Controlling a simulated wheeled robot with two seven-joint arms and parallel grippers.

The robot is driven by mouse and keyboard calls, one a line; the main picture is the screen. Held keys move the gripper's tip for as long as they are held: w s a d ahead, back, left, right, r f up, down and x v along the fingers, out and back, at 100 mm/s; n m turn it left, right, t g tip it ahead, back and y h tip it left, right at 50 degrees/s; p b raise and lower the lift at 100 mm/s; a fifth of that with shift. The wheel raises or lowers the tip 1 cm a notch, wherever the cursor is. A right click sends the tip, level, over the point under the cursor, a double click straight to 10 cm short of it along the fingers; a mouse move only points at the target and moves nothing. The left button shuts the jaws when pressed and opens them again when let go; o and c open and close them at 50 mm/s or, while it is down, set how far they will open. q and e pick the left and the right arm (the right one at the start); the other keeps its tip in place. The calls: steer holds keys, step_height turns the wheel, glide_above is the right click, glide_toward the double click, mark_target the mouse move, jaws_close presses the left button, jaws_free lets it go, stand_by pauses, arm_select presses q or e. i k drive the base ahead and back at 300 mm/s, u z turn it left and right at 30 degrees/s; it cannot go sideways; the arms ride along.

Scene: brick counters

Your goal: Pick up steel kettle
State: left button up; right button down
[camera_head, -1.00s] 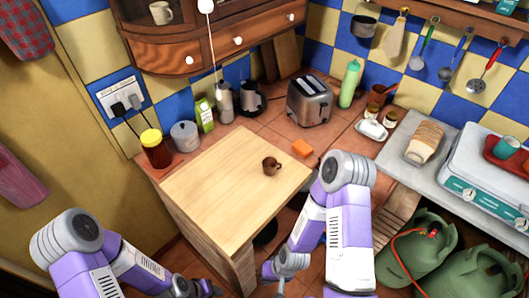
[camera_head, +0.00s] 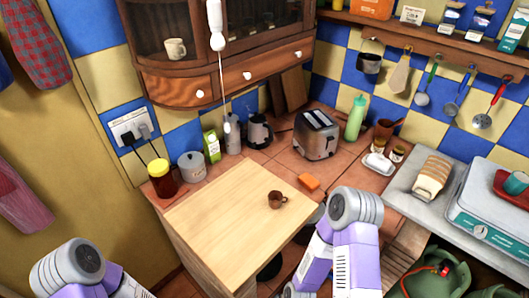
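A small dark steel kettle (camera_head: 259,131) stands upright at the back of the tiled counter, left of the toaster and below the wall cabinet. It is small in view, so its handle is hard to make out. My two arms show only by their purple and grey links, low at the left and low in the centre. Both grippers are below the picture's lower edge, apart from the kettle, and their fingers are hidden.
A steel toaster (camera_head: 316,135), a grey canister (camera_head: 192,166), a green-labelled carton (camera_head: 211,147) and an amber jar with a yellow lid (camera_head: 162,178) stand nearby. A brown mug (camera_head: 277,200) and orange sponge (camera_head: 308,182) lie in front. The wooden board (camera_head: 225,225) is mostly clear.

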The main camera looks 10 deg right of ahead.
mark_target(258, 133)
steer(key=k, duration=0.5)
steer(key=z, duration=2.05)
steer(key=i, duration=1.35)
steer(key=u, duration=3.35)
steer(key=i, duration=0.25)
